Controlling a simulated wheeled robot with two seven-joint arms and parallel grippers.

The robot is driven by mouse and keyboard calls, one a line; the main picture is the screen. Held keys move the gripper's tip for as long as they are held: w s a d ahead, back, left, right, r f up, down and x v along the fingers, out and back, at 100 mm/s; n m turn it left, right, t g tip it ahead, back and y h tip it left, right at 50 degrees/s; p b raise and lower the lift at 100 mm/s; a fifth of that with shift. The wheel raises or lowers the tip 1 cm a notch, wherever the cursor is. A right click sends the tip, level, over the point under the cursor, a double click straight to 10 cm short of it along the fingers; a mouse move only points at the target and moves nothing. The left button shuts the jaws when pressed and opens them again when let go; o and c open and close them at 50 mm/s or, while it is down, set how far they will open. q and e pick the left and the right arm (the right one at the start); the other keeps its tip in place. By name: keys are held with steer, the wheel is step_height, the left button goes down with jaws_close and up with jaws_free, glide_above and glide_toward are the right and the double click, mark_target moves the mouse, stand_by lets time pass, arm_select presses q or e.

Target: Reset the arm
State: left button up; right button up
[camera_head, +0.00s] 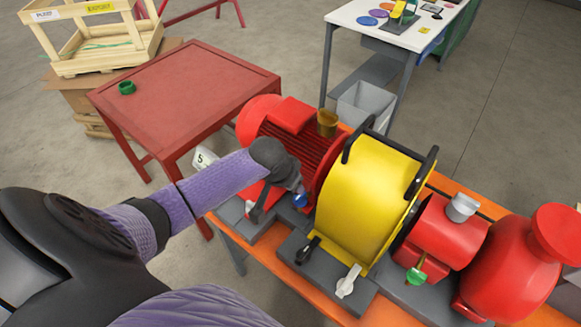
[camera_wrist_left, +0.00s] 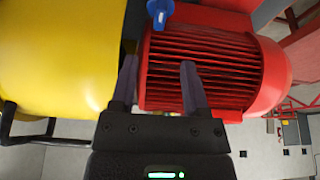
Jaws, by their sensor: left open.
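My left arm (camera_head: 215,185) reaches in from the left to the pump skid. My left gripper (camera_wrist_left: 159,72) is open, with nothing between its fingers, in front of the ribbed red motor (camera_wrist_left: 205,65). In the head view the gripper (camera_head: 278,192) is beside the red motor (camera_head: 318,160) and the yellow guard (camera_head: 365,200), partly hidden by my wrist. A blue handle (camera_wrist_left: 160,10) shows beyond the fingertips, apart from them; it also shows in the head view (camera_head: 300,200). My right gripper is not in view.
The yellow guard has black handles. A red table (camera_head: 190,90) with a green ring (camera_head: 127,87) stands behind left; a white bench (camera_head: 360,20) stands behind.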

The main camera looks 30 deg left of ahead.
arm_select(q)
steer(key=s+d+m, duration=0.2)
steer(key=s+d, duration=0.7)
steer(key=s+r, duration=0.4)
steer(key=s, duration=0.6)
step_height(320, 180, down, 34)
steer(key=s+g+b, duration=0.2)
steer(key=s+b, duration=0.1)
steer(key=b, duration=1.2)
steer(key=s+a+f+g+b, duration=0.1)
steer(key=s+f+b, duration=0.4)
steer(key=f, duration=0.5)
steer(key=s+a+f+b, duration=0.1)
steer(key=s+f+b, duration=0.4)
steer(key=s+f, duration=0.3)
step_height(320, 180, down, 2)
steer(key=shift+a+f+g+y, duration=0.1)
steer(key=shift+a+g+y, duration=0.2)
steer(key=shift+a+g, duration=0.1)
